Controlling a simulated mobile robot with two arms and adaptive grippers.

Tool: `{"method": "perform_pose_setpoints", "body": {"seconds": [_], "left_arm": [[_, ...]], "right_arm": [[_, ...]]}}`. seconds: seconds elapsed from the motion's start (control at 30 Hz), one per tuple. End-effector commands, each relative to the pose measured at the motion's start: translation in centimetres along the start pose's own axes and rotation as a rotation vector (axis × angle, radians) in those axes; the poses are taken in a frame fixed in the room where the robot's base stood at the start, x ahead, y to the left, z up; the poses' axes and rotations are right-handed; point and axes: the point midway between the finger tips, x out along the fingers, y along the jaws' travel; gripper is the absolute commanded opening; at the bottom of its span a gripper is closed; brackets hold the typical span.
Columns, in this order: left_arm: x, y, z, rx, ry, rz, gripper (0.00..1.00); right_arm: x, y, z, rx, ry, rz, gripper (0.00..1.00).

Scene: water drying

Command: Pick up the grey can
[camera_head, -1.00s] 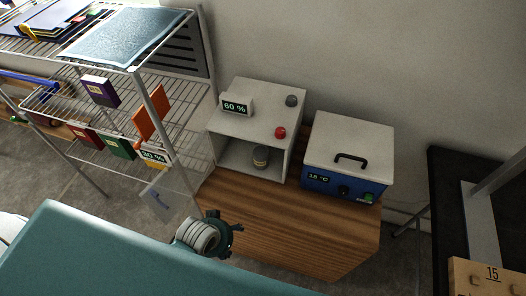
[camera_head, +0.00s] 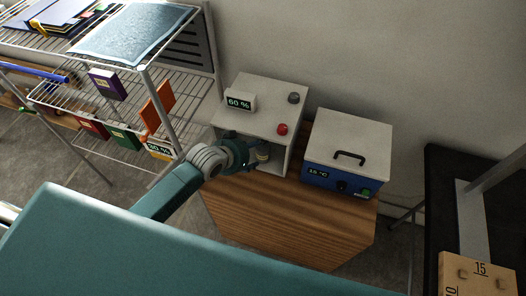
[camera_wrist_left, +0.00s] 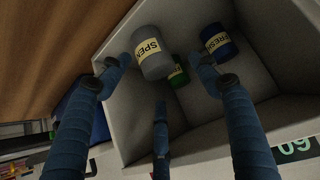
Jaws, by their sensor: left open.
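The grey can (camera_wrist_left: 152,56), with a pale label starting "SPEN", stands inside the open-fronted white box (camera_wrist_left: 258,80) in the left wrist view. In the head view the can (camera_head: 263,152) shows only partly, beside my gripper's fingers. My left gripper (camera_head: 245,153) is at the box's opening. In the left wrist view its fingers (camera_wrist_left: 157,78) are spread open, with the can between and just beyond their tips. I cannot tell whether any finger touches it. My right gripper is not in view.
A blue can (camera_wrist_left: 219,43) and a green can (camera_wrist_left: 178,77) stand close to the grey can inside the box. The box stands on a wooden cabinet (camera_head: 290,220), left of a blue and white heater-like unit (camera_head: 345,150). A wire rack (camera_head: 150,95) stands left.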

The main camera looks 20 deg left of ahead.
Motion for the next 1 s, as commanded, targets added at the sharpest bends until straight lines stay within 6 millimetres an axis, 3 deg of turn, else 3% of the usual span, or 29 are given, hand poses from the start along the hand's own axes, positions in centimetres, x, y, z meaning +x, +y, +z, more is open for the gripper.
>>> {"method": "perform_pose_setpoints", "body": {"seconds": [0.4,0.73,0.97,1.0], "left_arm": [[4.6,0.6,-0.1,0.000,-0.002,0.000,0.63],[5.1,0.6,0.0,0.001,-0.001,0.000,0.63],[5.1,0.6,0.0,0.001,-0.002,0.000,0.19],[5.1,0.6,0.1,0.001,-0.002,0.000,0.18]], "right_arm": [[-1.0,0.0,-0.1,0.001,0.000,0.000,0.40],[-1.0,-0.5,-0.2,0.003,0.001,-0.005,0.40],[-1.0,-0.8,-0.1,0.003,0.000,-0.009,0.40],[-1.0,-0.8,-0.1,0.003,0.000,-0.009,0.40]]}}
